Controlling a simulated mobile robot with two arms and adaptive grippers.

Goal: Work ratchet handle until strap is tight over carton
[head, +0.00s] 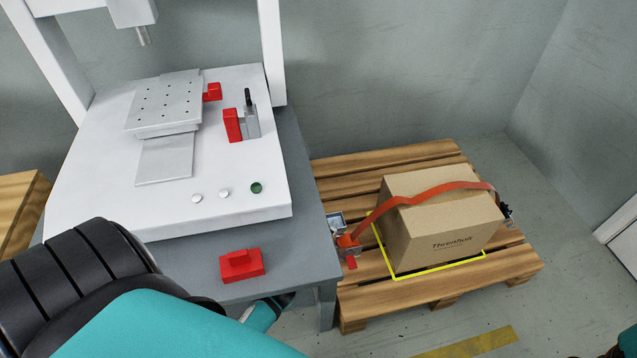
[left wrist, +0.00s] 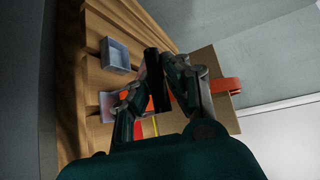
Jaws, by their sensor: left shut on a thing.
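The carton (head: 440,222) sits on the pallet, with a yellow outline around its base. The orange strap (head: 420,197) runs over its top and bows up at its edges. The ratchet (head: 347,243), with a red handle (head: 351,262), is at the strap's left end beside the carton. My left arm reaches to the table's front edge. In the left wrist view, my left gripper (left wrist: 157,80) is shut on a dark bar (left wrist: 155,72) whose identity I cannot tell. The ratchet is partly behind its left finger. My right gripper is not in view.
The pallet (head: 375,305) stands right of the grey table (head: 190,268), whose leg is close to the pallet. A red block (head: 241,264) lies near the table's front edge. A small grey bin (head: 336,222) is beside the ratchet. Floor to the right of the pallet is clear.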

